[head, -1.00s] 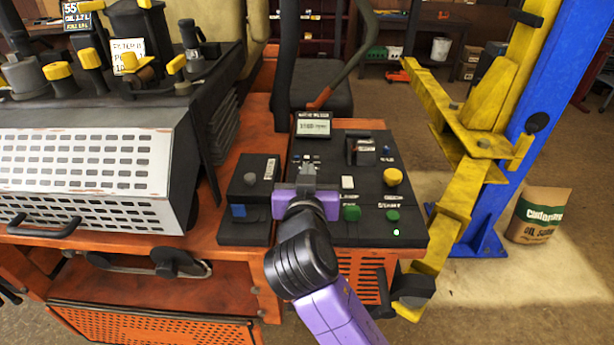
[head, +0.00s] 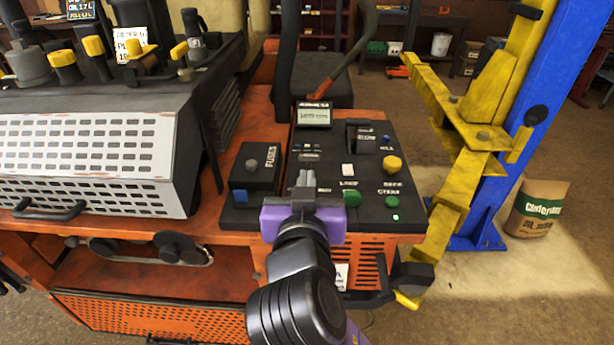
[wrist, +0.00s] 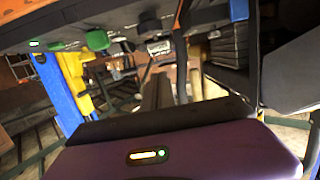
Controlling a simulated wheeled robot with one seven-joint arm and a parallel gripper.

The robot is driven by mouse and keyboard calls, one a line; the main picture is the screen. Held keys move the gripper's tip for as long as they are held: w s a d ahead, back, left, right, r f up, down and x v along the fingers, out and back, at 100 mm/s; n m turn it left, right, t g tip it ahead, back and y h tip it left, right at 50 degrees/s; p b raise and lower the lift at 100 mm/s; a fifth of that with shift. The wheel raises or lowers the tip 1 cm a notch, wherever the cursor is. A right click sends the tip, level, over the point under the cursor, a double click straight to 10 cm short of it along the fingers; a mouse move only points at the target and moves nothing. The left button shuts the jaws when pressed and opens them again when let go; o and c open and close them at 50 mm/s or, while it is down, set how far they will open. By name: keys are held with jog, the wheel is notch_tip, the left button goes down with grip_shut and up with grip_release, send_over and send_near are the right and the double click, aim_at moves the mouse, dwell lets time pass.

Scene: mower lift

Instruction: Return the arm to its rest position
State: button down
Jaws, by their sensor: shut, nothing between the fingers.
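My gripper (head: 304,180) is shut and empty. In the head view it stands in front of the lower left part of the black control panel (head: 335,175), and its tips overlap the panel in the picture. I cannot tell whether they touch it. My purple and black wrist and arm reach up from the bottom middle. In the wrist view my gripper (wrist: 157,92) points away over the purple housing, with a blurred panel edge and green button (wrist: 97,40) above it.
The orange mower body (head: 215,275) carries the panel. A white perforated guard (head: 85,150) stands left. A yellow lift arm (head: 455,150) and blue post (head: 545,110) stand close on the right. A paper bag (head: 537,210) stands on the floor. Open floor lies at the lower right.

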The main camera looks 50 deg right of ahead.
dwell(0.6)
jog(key=w+a+r+n+t+y, duration=0.1)
jog(key=w+a+r+n+t, duration=0.2)
jog(key=w+n+t, duration=0.1)
jog(key=s+a+f+n+t+y, duration=0.2)
jog(key=a+f+n+t+y, duration=0.3)
jog(key=a+y, duration=0.4)
jog(key=s+f+g, duration=0.1)
jog(key=s+f, duration=0.4)
jog(key=s, duration=0.3)
jog(key=s+a+f+n+g+y+b, duration=0.1)
jog(key=s+f, duration=0.4)
jog(key=s, duration=0.4)
jog(key=s+f+g+y, duration=0.1)
jog(key=s+f+g, duration=0.1)
jog(key=s+f, duration=0.3)
jog(key=s, duration=0.4)
jog(key=shift+a, duration=0.15)
